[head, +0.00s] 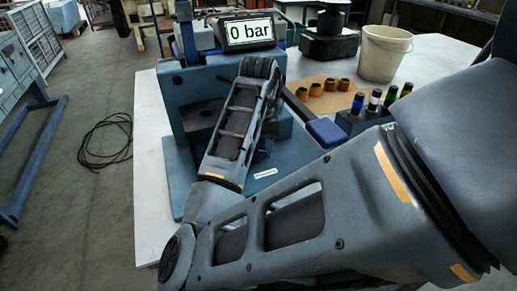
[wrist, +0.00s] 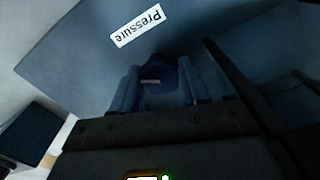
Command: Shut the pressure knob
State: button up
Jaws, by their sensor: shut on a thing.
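The pressure knob (wrist: 167,66), dark blue, shows in the wrist view just below a white "Pressure" label (wrist: 136,26). My gripper (wrist: 163,80) has one finger on each side of it and is shut on it. Shadow makes the knob's shape and turned position hard to tell. In the head view my arm hides the knob and the fingers.
A white bucket (head: 385,52) stands on the table (head: 150,190) at the back right. Brass-coloured parts (head: 330,86) lie on a brown mat near several small coloured-top bottles (head: 375,98). A black cable (head: 105,143) lies coiled on the floor at left.

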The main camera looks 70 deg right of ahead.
aim_at(259, 151)
dwell(0.3)
jog(key=o, duration=1)
jog(key=shift+o, duration=0.2)
jog(key=shift+r+p, duration=0.75)
jog(key=shift+r, duration=3.2)
